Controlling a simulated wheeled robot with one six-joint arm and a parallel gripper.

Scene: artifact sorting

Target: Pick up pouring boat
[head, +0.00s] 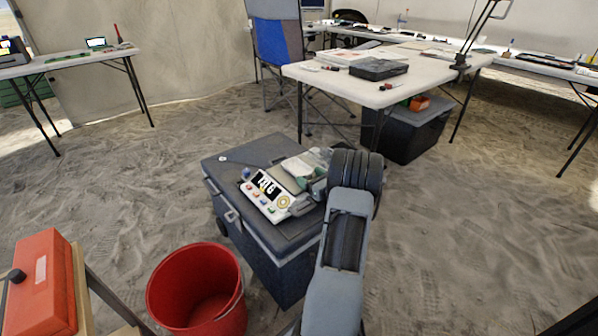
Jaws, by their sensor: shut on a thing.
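A pale, greenish-grey shallow dish, which looks like the pouring boat (299,167), is at the scale on top of the dark grey chest. The white scale (265,194) has a lit display and coloured buttons and faces the front left. My gripper (316,187) is at the right side of the dish, just left of my dark wrist joint. It is small and partly hidden by my wrist, and is shut on the dish. I cannot tell whether the dish is lifted clear of the scale.
The wheeled chest (228,168) has free room on its left top, where a small thin tool (232,159) lies. A red bucket (197,290) and a red box (45,285) stand front left. A white table (430,72) with a black case (378,69) stands behind. Open sand lies right.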

